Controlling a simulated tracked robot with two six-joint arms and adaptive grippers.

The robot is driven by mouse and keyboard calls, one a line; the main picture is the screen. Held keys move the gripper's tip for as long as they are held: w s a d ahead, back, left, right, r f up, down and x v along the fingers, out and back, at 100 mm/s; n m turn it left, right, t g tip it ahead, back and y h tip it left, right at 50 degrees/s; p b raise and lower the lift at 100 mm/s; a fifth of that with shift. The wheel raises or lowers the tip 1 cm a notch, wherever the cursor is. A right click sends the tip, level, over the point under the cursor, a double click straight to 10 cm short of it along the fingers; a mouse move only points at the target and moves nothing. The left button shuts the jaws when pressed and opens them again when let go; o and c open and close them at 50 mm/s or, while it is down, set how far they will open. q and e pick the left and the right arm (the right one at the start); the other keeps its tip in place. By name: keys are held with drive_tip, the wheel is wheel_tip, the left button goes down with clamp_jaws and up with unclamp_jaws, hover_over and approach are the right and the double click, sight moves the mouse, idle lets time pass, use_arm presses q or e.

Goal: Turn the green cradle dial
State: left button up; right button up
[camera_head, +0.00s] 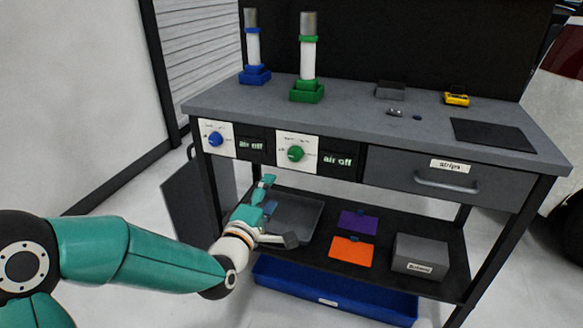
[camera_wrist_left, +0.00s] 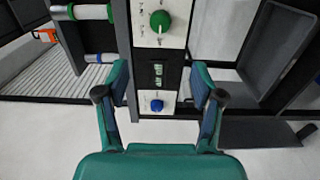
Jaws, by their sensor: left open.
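The green cradle dial (camera_head: 295,153) is a round green knob on a white panel on the bench front. It also shows near the top of the left wrist view (camera_wrist_left: 160,21). A blue dial (camera_head: 216,139) sits on a like panel to its left and shows between my fingers in the left wrist view (camera_wrist_left: 156,105). My left gripper (camera_head: 267,192) is open and empty, below and in front of the panels, apart from both dials. In the left wrist view its fingers (camera_wrist_left: 160,88) are spread wide. My right gripper is not in view.
Green (camera_head: 306,92) and blue (camera_head: 254,76) cradles hold upright white cylinders on the bench top (camera_head: 350,112). A drawer (camera_head: 440,180) with a handle is right of the dials. A grey tray (camera_head: 318,222), purple and orange pieces and a grey box (camera_head: 419,257) are on the lower shelf.

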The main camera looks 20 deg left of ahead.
sight(294, 158)
use_arm(q)
drive_tip(key=w, duration=1.6)
drive_tip(key=shift+d, duration=0.35)
drive_tip(key=shift+c, duration=0.3)
drive_tip(key=shift+f, duration=0.1)
drive_tip(key=c, duration=1.1)
